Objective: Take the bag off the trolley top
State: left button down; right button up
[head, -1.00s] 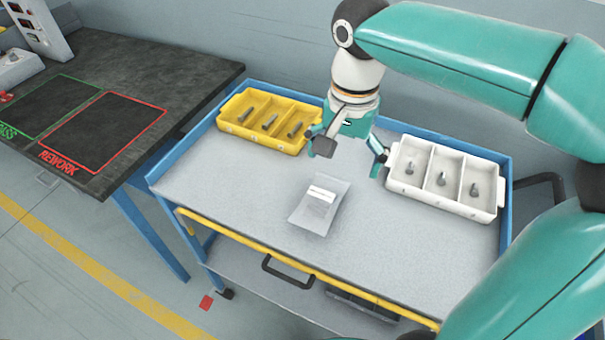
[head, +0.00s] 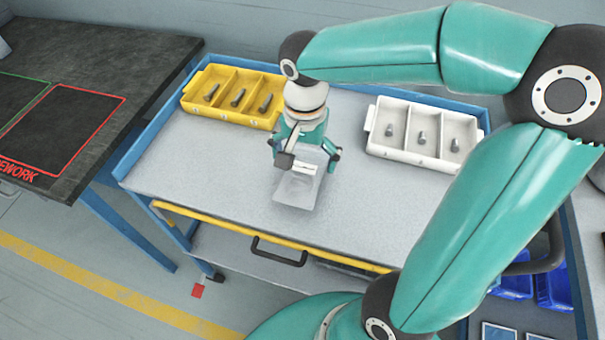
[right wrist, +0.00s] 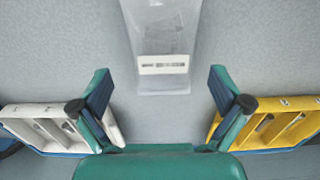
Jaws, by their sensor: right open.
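The bag (head: 296,187) is a clear flat pouch with a white label strip, lying on the grey trolley top (head: 220,165). It also shows in the right wrist view (right wrist: 162,38), lying ahead of and between the fingers. My right gripper (head: 308,158) is open and empty, over the label end of the bag in the head view. Its two fingers (right wrist: 162,95) stand wide apart in the right wrist view, one to each side of the bag's line. The gripper hides part of the bag's far end in the head view. My left gripper is not in view.
A yellow bin (head: 190,104) with bolts stands at the back left of the trolley top. A white bin (head: 374,150) with bolts stands at the back right. A dark bench (head: 130,68) is to the left. A yellow rail (head: 215,225) runs along the trolley's front.

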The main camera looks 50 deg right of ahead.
aim_at(303, 167)
jog(key=shift+w+f, duration=0.2)
jog(key=shift+f, duration=2.45)
jog(key=c, duration=1.4)
jog(key=shift+o, duration=0.2)
jog(key=shift+r, duration=0.1)
